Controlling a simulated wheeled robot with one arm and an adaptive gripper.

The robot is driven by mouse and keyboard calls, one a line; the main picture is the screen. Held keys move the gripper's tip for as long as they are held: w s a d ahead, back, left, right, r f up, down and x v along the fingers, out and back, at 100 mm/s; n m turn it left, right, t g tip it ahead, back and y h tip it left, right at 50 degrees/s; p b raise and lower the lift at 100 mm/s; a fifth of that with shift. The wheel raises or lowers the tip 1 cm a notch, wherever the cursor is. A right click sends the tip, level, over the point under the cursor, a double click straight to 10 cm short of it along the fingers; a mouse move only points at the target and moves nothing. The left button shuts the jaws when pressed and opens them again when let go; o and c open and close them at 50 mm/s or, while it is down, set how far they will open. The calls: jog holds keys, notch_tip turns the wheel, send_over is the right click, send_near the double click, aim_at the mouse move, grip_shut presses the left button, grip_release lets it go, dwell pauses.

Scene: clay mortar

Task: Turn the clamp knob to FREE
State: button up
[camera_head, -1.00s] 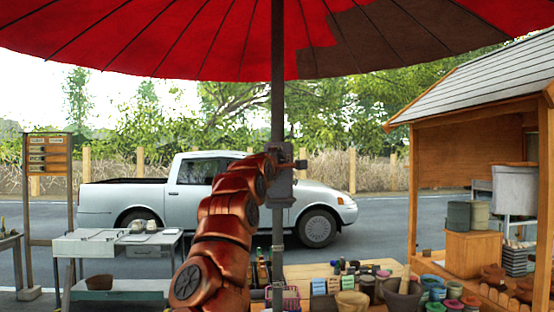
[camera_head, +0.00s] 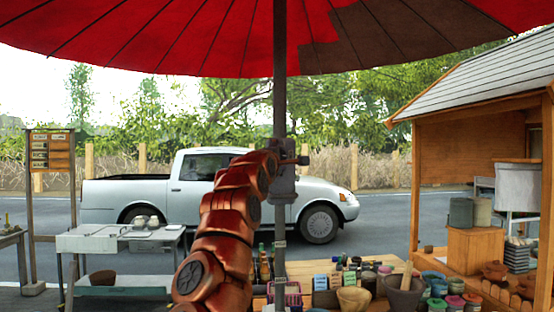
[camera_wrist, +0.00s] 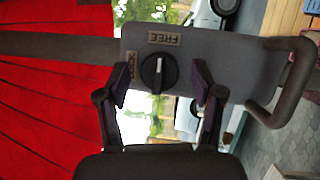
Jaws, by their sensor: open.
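The grey clamp (camera_head: 285,186) sits on the umbrella pole (camera_head: 280,110) in the head view. In the wrist view its grey housing (camera_wrist: 225,60) fills the upper middle. The round black knob (camera_wrist: 158,73) is on its face, with a pale pointer bar lying up and down in the picture, in line with the FREE label (camera_wrist: 164,38) above it. The LOCK label (camera_wrist: 132,65) is left of the knob. My gripper (camera_wrist: 160,82) is open, one finger on each side of the knob, with gaps to both. In the head view my arm hides the knob and fingers.
A bent handle (camera_wrist: 285,105) sticks out from the clamp's right side in the wrist view. The red canopy (camera_head: 150,35) spreads overhead. A table (camera_head: 390,268) with pots, bowls and bottles stands below right of the pole. A white pickup (camera_head: 200,190) is behind.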

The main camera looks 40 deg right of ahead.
jog(key=shift+a, duration=0.1)
jog(key=v, duration=1.1)
jog(key=shift+s+a, duration=0.25)
jog(key=shift+a, duration=0.1)
dwell(0.4)
dwell(0.5)
